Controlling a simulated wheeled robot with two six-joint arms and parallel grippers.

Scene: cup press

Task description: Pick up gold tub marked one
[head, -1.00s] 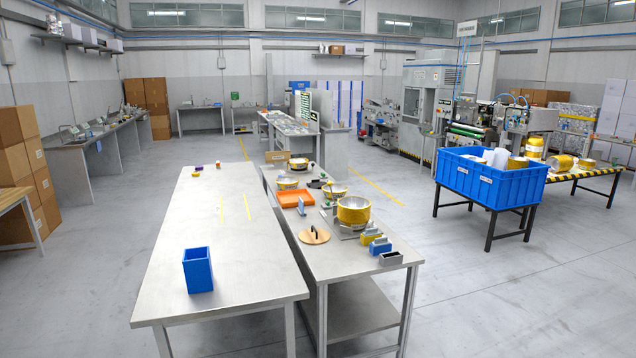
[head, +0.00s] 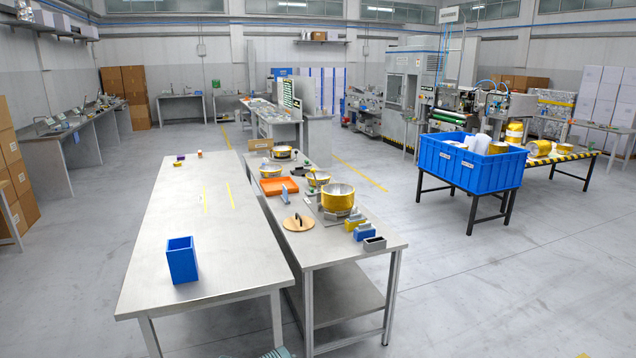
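A large gold tub (head: 338,198) with a silvery inside stands upright on the right-hand workbench. Smaller gold bowls stand farther back on that bench, one at the left (head: 270,171), one at the back (head: 283,153) and one nearer (head: 317,179). More gold tubs stand on the striped table at the right, one upright (head: 515,133) and one that looks tipped over (head: 540,148). No mark "one" is readable on any of them at this size. Neither of my grippers can be made out in the head view.
A blue bin (head: 181,262) stands on the long left bench (head: 150,235), which is mostly bare. A blue crate (head: 470,168) on black legs holds white and gold items. An orange tray (head: 279,186) and a wooden lid (head: 298,223) lie on the right-hand bench. Grey floor (head: 480,290) is open at right.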

